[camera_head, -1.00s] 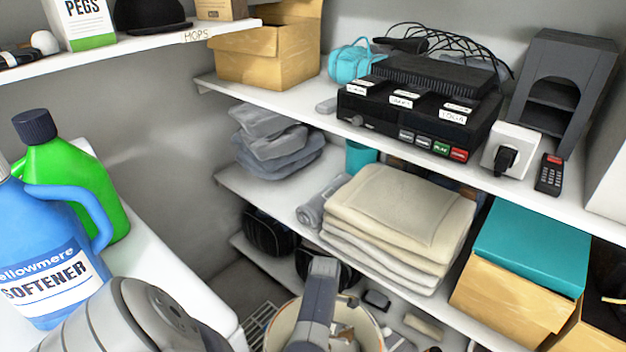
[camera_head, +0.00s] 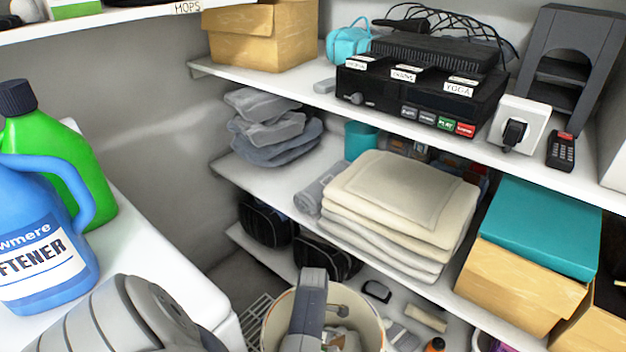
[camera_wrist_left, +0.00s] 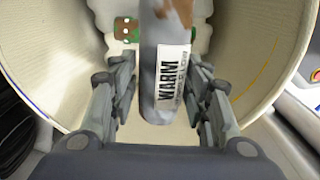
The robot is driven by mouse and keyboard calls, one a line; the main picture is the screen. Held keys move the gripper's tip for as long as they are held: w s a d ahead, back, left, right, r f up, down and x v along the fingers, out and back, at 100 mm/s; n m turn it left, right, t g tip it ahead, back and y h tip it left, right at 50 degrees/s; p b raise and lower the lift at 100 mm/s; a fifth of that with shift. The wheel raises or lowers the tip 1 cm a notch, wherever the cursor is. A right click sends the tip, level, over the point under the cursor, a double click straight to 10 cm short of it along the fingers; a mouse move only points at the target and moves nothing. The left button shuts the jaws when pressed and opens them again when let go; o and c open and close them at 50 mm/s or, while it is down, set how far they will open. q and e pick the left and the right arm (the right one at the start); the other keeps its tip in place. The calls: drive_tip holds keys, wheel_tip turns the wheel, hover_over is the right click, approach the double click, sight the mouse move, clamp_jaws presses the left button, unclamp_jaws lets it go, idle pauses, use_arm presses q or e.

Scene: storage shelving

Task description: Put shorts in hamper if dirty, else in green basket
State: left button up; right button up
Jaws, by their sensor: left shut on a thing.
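My left gripper (camera_wrist_left: 160,98) is shut on a grey cloth item (camera_wrist_left: 165,60), which I take to be the shorts. It has a brown stain near the top and a white label reading "WARM". The gripper and the cloth are over or within the mouth of a round cream bin, likely the hamper (camera_wrist_left: 62,62). The hamper (camera_head: 373,325) is at the bottom centre of the head view, with my left wrist above it hiding part of its inside. The fingertips and shorts cannot be made out in the head view. No green basket is visible. My right gripper is not in view.
A patterned green and brown item (camera_wrist_left: 126,30) lies in the hamper. Shelves behind hold folded towels (camera_head: 400,200), grey folded cloths (camera_head: 265,128) and a teal-lidded box (camera_head: 535,228). A softener bottle (camera_head: 45,245) stands on the white surface at left.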

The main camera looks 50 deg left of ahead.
use_arm(q)
drive_tip(key=o, duration=1.2)
